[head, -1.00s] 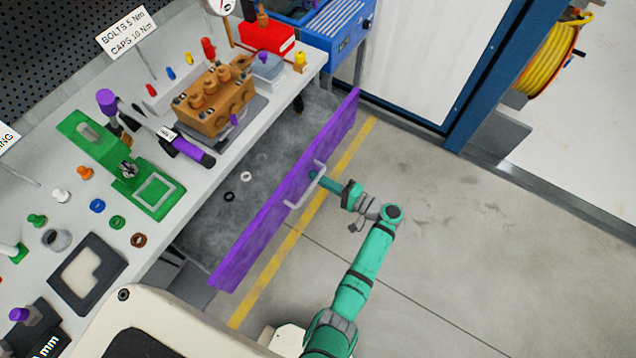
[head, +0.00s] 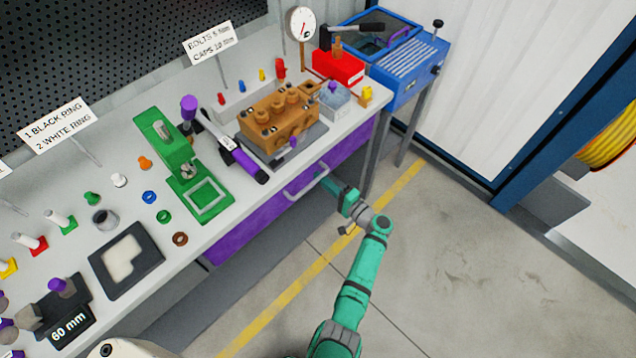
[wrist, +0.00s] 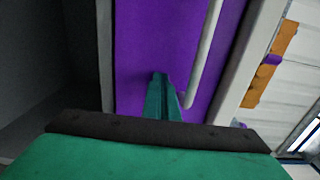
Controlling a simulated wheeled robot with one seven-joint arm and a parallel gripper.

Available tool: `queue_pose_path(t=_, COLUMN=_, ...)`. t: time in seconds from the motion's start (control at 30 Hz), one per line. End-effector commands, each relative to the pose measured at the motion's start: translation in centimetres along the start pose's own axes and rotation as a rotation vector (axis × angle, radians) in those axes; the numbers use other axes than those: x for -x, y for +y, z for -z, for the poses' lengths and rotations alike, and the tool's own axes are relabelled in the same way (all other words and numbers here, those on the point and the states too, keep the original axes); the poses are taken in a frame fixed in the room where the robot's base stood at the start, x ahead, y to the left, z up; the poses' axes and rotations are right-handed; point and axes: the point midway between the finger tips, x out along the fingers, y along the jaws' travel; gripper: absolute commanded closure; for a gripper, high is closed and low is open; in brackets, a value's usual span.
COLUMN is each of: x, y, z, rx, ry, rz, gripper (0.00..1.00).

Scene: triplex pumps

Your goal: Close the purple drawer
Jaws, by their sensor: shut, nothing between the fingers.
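The purple drawer (head: 262,222) sits under the workbench top in the head view, its front about in line with the bench edge. I cannot tell whether a small gap remains. Its grey handle (head: 305,182) sticks out from the front. My gripper (head: 322,178) is shut and empty, its fingertips at the drawer front beside the handle. In the wrist view the shut fingers (wrist: 160,80) point at the purple front (wrist: 150,40), with the handle bar (wrist: 205,55) just to their right. They look touching or nearly touching the front.
The workbench top (head: 225,225) carries a green press (head: 170,155), an orange pump block (head: 278,120), a purple-handled torque wrench (head: 240,155) and several small parts. A blue machine (head: 405,65) stands at the back right. The floor (head: 450,260) right of my arm is clear.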

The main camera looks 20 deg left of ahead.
Motion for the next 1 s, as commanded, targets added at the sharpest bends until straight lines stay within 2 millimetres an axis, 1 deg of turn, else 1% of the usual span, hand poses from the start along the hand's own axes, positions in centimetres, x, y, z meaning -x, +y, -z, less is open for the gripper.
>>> queue_pose_path(t=0.03, x=-0.5, y=-0.1, z=0.1, rx=0.004, ry=-0.001, rz=-0.003, gripper=1.00)
queue_pose_path(t=0.37, x=-1.0, y=-0.2, z=0.0, rx=0.007, ry=-0.005, rz=-0.004, gripper=1.00)
queue_pose_path(t=0.57, x=-0.6, y=-0.3, z=0.1, rx=0.009, ry=-0.005, rz=-0.003, gripper=1.00)
queue_pose_path(t=0.67, x=0.3, y=-0.4, z=0.2, rx=0.008, ry=-0.005, rz=-0.001, gripper=1.00)
queue_pose_path(t=0.77, x=2.0, y=-0.2, z=0.3, rx=0.004, ry=-0.003, rz=0.000, gripper=1.00)
queue_pose_path(t=1.0, x=6.8, y=-0.1, z=0.1, rx=0.001, ry=-0.009, rz=0.002, gripper=1.00)
